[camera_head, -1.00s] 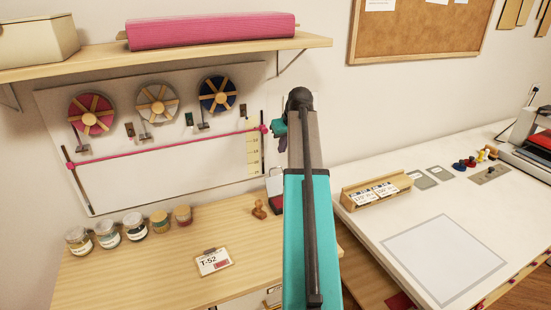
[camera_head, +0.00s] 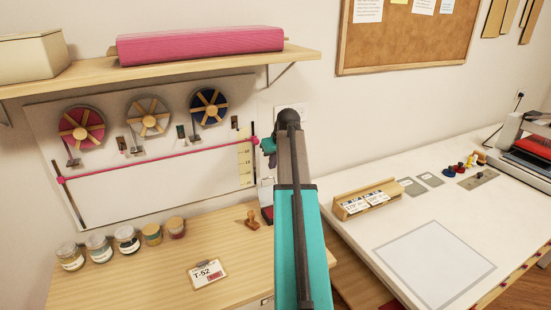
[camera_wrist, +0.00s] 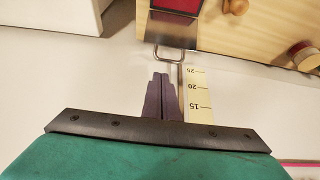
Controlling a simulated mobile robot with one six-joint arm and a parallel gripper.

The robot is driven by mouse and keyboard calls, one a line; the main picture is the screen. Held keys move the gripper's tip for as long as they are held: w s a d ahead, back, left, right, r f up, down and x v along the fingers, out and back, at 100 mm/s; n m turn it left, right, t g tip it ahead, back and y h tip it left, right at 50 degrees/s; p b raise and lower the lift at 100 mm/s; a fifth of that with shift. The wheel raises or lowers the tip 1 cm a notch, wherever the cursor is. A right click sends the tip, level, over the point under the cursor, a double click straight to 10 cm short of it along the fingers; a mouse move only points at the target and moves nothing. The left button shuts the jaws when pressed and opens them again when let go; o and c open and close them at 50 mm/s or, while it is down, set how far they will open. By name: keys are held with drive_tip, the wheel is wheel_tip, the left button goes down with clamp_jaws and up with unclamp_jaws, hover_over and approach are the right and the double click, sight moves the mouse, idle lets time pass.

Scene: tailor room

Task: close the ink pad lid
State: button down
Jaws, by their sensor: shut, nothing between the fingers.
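The ink pad (camera_wrist: 192,9) shows at the top of the wrist view, a red pad at the edge of the wooden table. Its grey metal lid (camera_wrist: 172,33) stands open on the wall side, with a wire loop at its edge. In the head view the ink pad (camera_head: 267,213) is mostly hidden behind my arm. My gripper (camera_wrist: 162,77) has its dark fingers together and empty, just short of the wire loop in the picture. I cannot tell if they touch. In the head view the fingers are not clear.
A wooden stamp (camera_head: 252,220) stands left of the ink pad. A T-52 card (camera_head: 207,273) lies in front, and several jars (camera_head: 126,239) line the wall. A measuring strip (camera_wrist: 198,90) is beside my fingers. A pink ribbon (camera_head: 150,158) crosses the wall board.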

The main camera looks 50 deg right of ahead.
drive_tip(key=shift+p+x, duration=0.85)
drive_tip(key=shift+x, duration=2.05)
